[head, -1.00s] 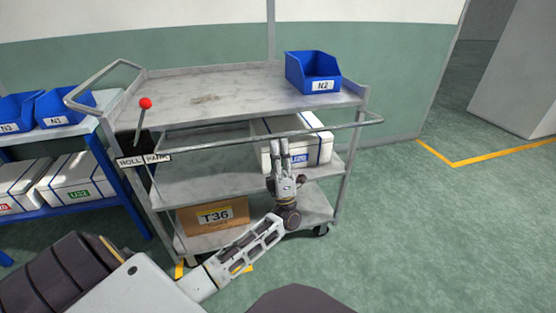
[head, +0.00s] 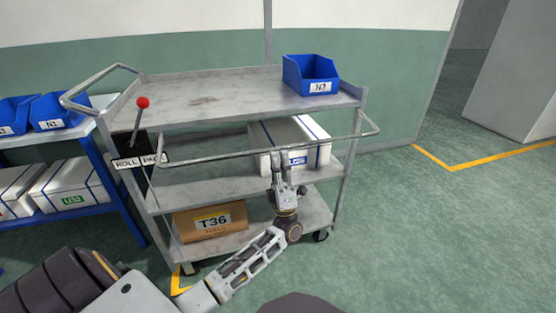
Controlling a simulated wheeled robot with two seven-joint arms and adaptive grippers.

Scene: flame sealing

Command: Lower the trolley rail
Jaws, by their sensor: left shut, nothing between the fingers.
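The trolley rail (head: 220,154) is a thin grey metal bar. It runs across the front of the grey trolley (head: 200,112), below its top shelf and in front of the open space above the middle shelf. My left gripper (head: 281,153) is shut and empty, pointing up with its fingertips at the rail, right of its middle. I cannot tell whether they touch it. A red-knobbed lever (head: 142,104) stands at the trolley's left side, above a partly covered label plate (head: 128,163). My right gripper is not in view.
A blue bin (head: 310,76) sits on the top shelf. A white box (head: 262,135) stands on the middle shelf behind the gripper, and a cardboard box (head: 210,220) on the bottom shelf. A blue rack (head: 110,185) is at the left. The floor at right is clear.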

